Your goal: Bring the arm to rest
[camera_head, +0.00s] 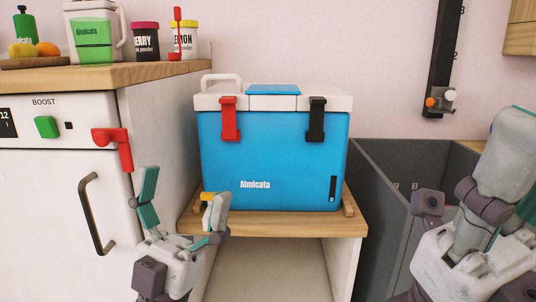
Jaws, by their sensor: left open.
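My left gripper (184,188) stands in front of the blue cooler's lower left side. Its fingers are spread apart and nothing shows between them. My right arm (478,235) comes in at the right edge, in front of the grey bin. Its fingertips are cut off or turned away, so its jaw state cannot be made out.
A blue cooler (268,150) with a white lid sits on a wooden shelf (290,224). A white appliance (60,180) with a red lever stands left under a wooden counter (100,74) holding jars and fruit. A dark grey bin (385,190) stands right.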

